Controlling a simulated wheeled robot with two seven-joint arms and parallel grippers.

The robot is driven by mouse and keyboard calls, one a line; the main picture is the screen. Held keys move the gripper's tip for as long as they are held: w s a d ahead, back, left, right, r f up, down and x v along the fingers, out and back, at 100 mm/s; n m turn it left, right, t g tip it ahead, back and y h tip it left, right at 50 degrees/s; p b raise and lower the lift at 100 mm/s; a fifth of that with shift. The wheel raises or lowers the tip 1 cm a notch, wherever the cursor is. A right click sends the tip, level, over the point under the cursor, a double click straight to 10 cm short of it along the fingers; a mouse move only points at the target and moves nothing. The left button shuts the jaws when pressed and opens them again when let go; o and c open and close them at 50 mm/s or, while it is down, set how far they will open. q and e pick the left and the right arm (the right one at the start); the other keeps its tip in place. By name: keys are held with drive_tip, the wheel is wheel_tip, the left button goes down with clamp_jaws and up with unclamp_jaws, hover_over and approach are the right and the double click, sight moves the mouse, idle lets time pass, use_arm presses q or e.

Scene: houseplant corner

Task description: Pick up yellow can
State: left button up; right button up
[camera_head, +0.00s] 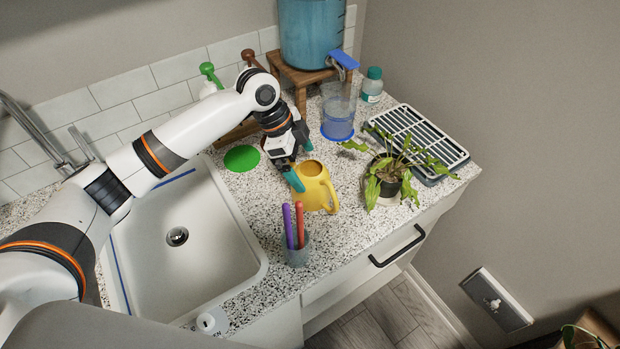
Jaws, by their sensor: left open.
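The yellow can (317,188) is a small watering can with a round open top and a handle on its right side. It stands upright on the speckled countertop, right of the sink. My left gripper (301,175) reaches in from the left with its teal fingertips at the can's upper left rim. It is open. One finger overlaps the can's left edge in the picture; I cannot tell whether it touches. My right gripper does not show.
A grey cup (298,254) with purple and red handles stands in front of the can. A potted plant (388,181) and a drying rack (421,137) are at the right. A clear pitcher (338,116) stands behind. The white sink (187,262) is at the left.

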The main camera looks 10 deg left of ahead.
sight(305, 173)
use_arm(q)
drive_tip(key=shift+d+f, duration=0.3)
drive_tip(key=shift+f, duration=0.3)
drive_tip(key=p+x, duration=0.1)
drive_tip(key=x, duration=0.1)
drive_tip(key=p+x, duration=0.1)
drive_tip(key=x, duration=0.1)
drive_tip(key=shift+s+a+f, duration=0.15)
drive_tip(key=shift+s+f, duration=0.05)
drive_tip(key=shift+f, duration=0.5)
drive_tip(key=shift+c, duration=0.2)
drive_tip(key=c, duration=0.9)
drive_tip(key=shift+o, duration=0.2)
drive_tip(key=shift+w+r, duration=0.1)
drive_tip(key=shift+r, duration=0.1)
